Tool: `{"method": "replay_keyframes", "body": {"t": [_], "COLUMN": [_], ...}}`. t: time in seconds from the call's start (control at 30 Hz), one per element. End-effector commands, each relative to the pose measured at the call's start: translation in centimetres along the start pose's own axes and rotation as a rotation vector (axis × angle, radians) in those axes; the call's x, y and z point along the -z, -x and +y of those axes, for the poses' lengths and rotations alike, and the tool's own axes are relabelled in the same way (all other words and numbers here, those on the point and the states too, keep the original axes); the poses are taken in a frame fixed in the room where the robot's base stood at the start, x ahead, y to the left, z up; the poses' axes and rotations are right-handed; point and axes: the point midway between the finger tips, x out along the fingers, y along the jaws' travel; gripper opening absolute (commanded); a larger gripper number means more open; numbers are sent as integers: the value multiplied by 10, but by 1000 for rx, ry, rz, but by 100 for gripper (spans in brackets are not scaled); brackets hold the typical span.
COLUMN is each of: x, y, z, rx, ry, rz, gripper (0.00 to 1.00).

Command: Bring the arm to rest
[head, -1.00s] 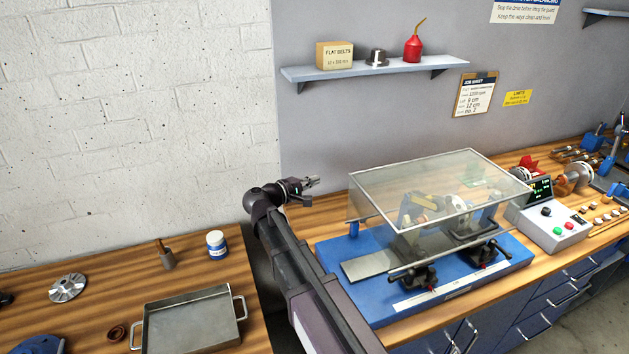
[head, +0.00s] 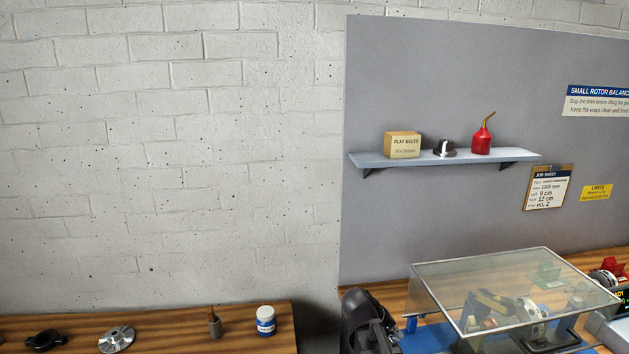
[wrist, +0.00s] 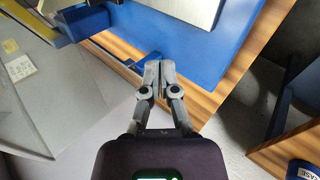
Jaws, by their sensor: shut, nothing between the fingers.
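My gripper (wrist: 154,70) shows in the wrist view with its two fingers together, shut and empty. It is above the edge of the wooden bench (wrist: 198,100), by the blue base (wrist: 230,45) of the balancing machine; I cannot tell its exact height. In the head view a dark part of my arm (head: 366,322) shows at the bottom, left of the clear guard (head: 500,285).
The guard stands lowered over the machine. A shelf (head: 445,160) holds a box (head: 402,145), a dark knob and a red oil can (head: 482,138). On the left bench are a blue-and-white jar (head: 265,321), a brush-like tool (head: 214,323) and a metal disc (head: 117,340). A gap separates the benches.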

Motion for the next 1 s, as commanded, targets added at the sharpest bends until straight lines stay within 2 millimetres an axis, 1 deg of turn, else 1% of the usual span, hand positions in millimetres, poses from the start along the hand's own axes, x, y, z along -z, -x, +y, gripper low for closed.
{"method": "replay_keyframes", "body": {"t": [0.03,0.1,0.27,0.43,0.6,0.7,1.0], "x": [-14,-27,-54,-77,-88,-90,-90], "y": [-3,-6,-6,2,11,13,14], "z": [-7,-18,-44,-68,-81,-84,-85], "rx": [60,148,350,542,665,698,707], "ry": [-25,-60,-140,-212,-254,-265,-268], "rz": [-11,-23,-53,-80,-95,-100,-101], "gripper": [0,0,0,0,0,0,0]}}
